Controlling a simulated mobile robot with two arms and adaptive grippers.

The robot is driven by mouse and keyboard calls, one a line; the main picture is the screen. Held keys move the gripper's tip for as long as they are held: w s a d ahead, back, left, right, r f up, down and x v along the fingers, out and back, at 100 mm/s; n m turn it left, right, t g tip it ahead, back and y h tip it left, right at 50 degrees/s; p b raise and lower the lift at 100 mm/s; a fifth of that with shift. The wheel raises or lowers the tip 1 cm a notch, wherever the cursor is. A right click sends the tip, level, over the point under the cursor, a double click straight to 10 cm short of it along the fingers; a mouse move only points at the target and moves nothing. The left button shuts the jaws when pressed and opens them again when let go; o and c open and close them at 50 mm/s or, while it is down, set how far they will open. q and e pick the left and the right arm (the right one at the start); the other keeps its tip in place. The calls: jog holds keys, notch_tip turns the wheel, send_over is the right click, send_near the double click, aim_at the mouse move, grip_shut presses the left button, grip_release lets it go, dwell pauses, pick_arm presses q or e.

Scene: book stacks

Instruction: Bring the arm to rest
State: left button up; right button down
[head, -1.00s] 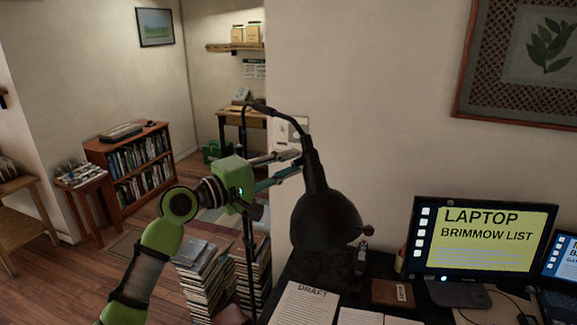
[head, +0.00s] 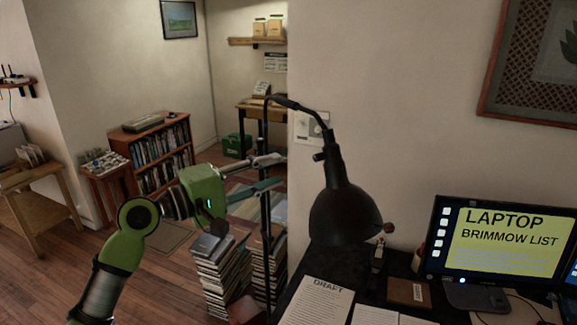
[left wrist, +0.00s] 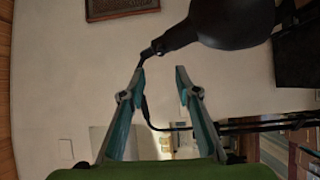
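My left arm comes in from the lower left in the head view. Its green gripper (head: 270,172) points right, above the book stacks and close to the lamp's stand. In the left wrist view the two fingers (left wrist: 158,80) stand apart with nothing held between them. The black desk lamp (head: 345,212) hangs to the right of the fingertips in the head view. Its shade also shows at the top of the left wrist view (left wrist: 232,22), beyond the fingers. My right gripper is in neither view.
Stacks of books (head: 222,275) stand on the floor below my left gripper. A dark desk (head: 345,262) at the right holds papers, a monitor (head: 500,240) and small items. A bookcase (head: 160,155) stands at the back left. Wooden floor (head: 50,275) is clear at the left.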

pick_arm(q)
jog(key=shift+s+a, duration=0.45)
